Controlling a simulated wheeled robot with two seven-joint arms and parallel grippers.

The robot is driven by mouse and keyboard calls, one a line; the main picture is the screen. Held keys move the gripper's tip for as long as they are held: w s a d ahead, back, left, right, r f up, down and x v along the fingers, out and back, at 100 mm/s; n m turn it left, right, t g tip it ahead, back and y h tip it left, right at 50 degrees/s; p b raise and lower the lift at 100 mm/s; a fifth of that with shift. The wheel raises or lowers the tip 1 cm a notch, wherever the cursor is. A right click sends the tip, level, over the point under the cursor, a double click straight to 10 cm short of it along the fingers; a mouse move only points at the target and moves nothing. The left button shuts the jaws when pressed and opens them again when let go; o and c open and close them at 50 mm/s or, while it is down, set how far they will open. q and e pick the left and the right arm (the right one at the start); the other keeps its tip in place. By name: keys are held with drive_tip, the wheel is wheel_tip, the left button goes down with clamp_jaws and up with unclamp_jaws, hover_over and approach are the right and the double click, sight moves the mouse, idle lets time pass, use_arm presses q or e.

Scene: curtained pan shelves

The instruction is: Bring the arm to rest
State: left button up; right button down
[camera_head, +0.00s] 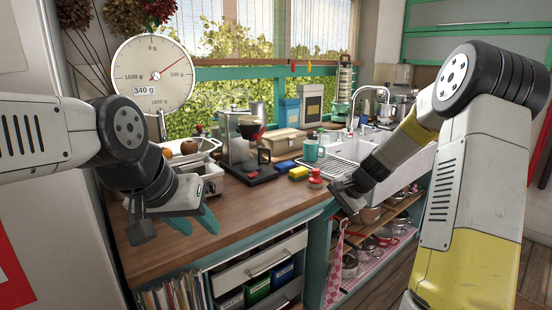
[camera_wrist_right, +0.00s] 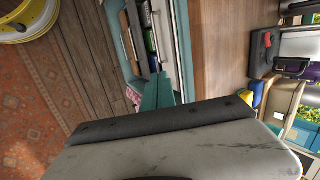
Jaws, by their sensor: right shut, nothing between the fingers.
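My left arm comes in from the left in the head view. Its gripper (camera_head: 197,224) hangs over the wooden worktop, with two teal fingers slightly apart and nothing seen between them. My right arm comes in from the right. Its gripper (camera_head: 333,208) is near the front edge of the worktop by the sink, partly hidden by its own wrist. In the right wrist view the teal fingers (camera_wrist_right: 158,92) are together and hold nothing.
The wooden worktop (camera_head: 150,258) carries a coffee maker (camera_head: 240,150), a teal mug (camera_head: 311,151), a yellow sponge (camera_head: 298,173) and a red-topped item (camera_head: 316,178). A white sink (camera_head: 398,158) is behind my right arm. Below are open shelves with pans (camera_head: 349,265).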

drive_tip(key=s+a+r+n+t+h, duration=0.15)
drive_tip(key=s+r+n, duration=0.25)
drive_tip(key=s+r, duration=0.55)
drive_tip(key=s+a+r+n+g+h, duration=0.15)
drive_tip(key=s+r+n, duration=0.4)
drive_tip(key=s, duration=0.75)
drive_tip(key=s+d+r+t, duration=0.1)
drive_tip(key=s+r, duration=0.1)
drive_tip(key=s, duration=0.6)
drive_tip(key=shift+t, duration=0.4)
drive_tip(key=shift+r+n, duration=0.15)
drive_tip(key=shift+n, duration=0.1)
